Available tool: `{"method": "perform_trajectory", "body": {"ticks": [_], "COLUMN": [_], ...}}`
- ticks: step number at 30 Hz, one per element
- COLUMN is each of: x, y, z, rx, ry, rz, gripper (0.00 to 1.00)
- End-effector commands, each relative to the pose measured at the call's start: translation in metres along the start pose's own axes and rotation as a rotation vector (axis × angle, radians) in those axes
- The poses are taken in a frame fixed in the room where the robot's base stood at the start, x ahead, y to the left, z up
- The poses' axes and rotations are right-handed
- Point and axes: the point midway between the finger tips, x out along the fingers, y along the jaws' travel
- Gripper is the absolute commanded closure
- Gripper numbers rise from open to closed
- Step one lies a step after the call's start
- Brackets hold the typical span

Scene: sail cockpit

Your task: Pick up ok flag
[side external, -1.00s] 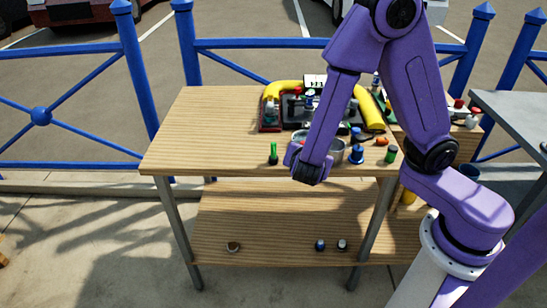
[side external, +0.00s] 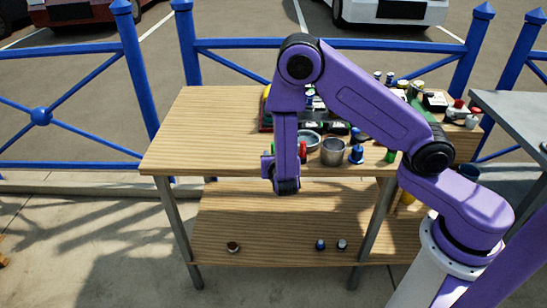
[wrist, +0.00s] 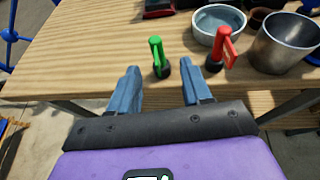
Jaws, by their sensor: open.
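A small green flag-like piece on a black base (wrist: 157,58), which looks like the ok flag, stands upright near the table's front edge in the wrist view. A similar red piece on a dark base (wrist: 221,50) stands to its right; it shows in the side view too (side external: 303,151). My gripper (wrist: 160,84) is open and empty. Its two blue fingers are apart, and the green piece stands just ahead, between their tips in the picture.
A metal cup (wrist: 284,44) and a round dish with bluish contents (wrist: 217,21) stand right of and behind the flags. A blue-topped piece (side external: 356,154) is farther right. The wooden table's left side (side external: 205,125) is clear.

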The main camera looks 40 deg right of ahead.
Motion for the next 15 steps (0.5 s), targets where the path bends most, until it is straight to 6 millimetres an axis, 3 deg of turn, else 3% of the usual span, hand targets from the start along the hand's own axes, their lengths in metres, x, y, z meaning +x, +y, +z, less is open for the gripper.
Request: {"method": "perform_trajectory", "body": {"ticks": [3, 11, 15], "x": [0.018, 0.034, 0.053], "y": [0.000, 0.000, 0.001], "z": [0.000, 0.001, 0.005], "rx": [0.001, 0.000, 0.003], "ry": [0.000, 0.000, -0.001], "rz": [-0.002, -0.001, -0.004], "gripper": [0.52, 0.52, 0.52]}}
